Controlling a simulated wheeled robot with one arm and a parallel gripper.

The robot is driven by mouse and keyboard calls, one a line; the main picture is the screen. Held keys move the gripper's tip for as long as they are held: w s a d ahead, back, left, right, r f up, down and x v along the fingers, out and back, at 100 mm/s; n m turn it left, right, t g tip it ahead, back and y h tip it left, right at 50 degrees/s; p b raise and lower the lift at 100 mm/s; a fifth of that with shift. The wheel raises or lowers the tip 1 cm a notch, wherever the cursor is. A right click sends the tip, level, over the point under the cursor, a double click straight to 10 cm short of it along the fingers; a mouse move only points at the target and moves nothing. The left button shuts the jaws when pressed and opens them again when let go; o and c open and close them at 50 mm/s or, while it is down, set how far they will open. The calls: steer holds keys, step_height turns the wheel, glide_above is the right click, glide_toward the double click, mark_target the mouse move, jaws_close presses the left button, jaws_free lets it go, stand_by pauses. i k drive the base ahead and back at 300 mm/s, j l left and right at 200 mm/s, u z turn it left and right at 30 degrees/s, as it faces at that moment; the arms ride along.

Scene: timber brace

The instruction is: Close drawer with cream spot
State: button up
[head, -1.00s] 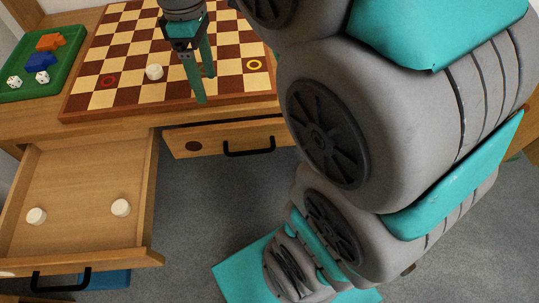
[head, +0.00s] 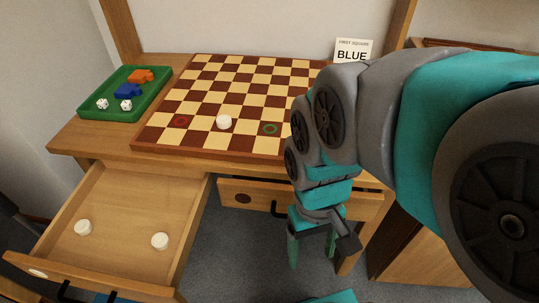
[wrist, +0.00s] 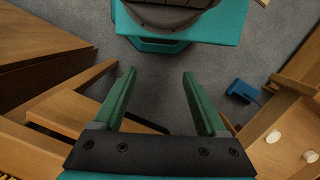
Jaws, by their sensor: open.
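The drawer with the cream spot (head: 38,273) is the left one under the desk. It is pulled far out, with its black handle (head: 64,291) at the bottom edge of the head view. Two white discs, one left (head: 83,228) and one right (head: 160,241), lie inside it. My gripper (head: 312,252) is open and empty, fingers down, in front of the desk to the right of this drawer and apart from it. In the wrist view my gripper (wrist: 158,75) has nothing between its fingers; the open drawer with its discs shows at the right edge.
The right drawer, with a dark spot (head: 243,198), sits beside my arm, its handle partly hidden. A chessboard (head: 200,100) with a white disc and a green tray (head: 90,110) are on the desk. A blue object (wrist: 243,92) lies on the floor. Grey floor is clear between.

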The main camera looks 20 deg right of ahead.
mark_target(126, 204)
steer(key=u, duration=1.95)
steer(key=k+j+z, duration=0.15)
steer(key=j, duration=0.2)
steer(key=k+j+z, duration=0.15)
steer(key=j, duration=0.15)
steer(key=i, duration=0.05)
